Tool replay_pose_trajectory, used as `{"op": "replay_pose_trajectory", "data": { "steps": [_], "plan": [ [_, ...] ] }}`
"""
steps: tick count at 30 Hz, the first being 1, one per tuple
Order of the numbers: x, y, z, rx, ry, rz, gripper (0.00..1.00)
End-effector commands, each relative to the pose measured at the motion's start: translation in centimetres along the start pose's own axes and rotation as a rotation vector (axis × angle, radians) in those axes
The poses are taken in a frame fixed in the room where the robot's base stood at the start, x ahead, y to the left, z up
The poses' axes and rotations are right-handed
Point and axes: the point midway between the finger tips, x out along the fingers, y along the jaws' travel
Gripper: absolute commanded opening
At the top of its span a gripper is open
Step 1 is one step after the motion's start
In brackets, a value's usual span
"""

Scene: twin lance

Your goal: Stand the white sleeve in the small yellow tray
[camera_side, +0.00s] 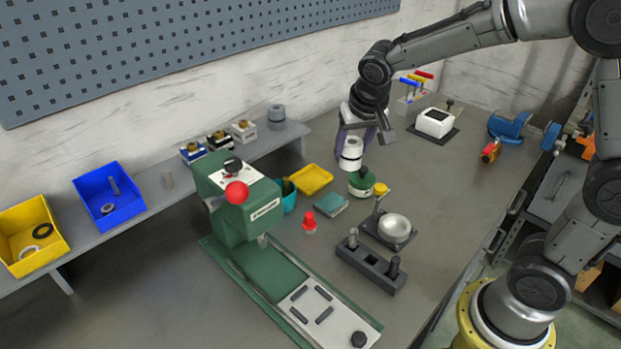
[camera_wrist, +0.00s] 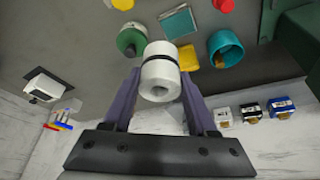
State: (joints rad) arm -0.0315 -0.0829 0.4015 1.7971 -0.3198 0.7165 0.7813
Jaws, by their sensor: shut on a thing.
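The white sleeve (camera_side: 351,150) is a short white cylinder with a dark band around it and a hole in its end. My gripper (camera_side: 352,140) is shut on it and holds it upright above the bench. In the wrist view the sleeve (camera_wrist: 160,72) sits between the two purple-grey fingers of my gripper (camera_wrist: 158,95). The small yellow tray (camera_side: 312,179) lies on the bench, left of and below the sleeve in the side view. Part of the tray (camera_wrist: 188,57) shows beside the sleeve in the wrist view; the sleeve hides some of it.
A green round container (camera_side: 361,182) stands near the held sleeve. A teal flat block (camera_side: 331,205) and a red-topped piece (camera_side: 309,222) lie in front.

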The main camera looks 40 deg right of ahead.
Motion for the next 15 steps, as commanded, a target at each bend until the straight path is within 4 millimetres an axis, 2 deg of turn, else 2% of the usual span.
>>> {"op": "replay_pose_trajectory", "data": {
  "steps": [4, 15],
  "plan": [
    [1.7, -0.5, -1.4, 0.009, -0.002, 0.005, 0.00],
    [8.0, -3.9, -6.2, 0.008, -0.004, 0.006, 0.00]
  ]
}}
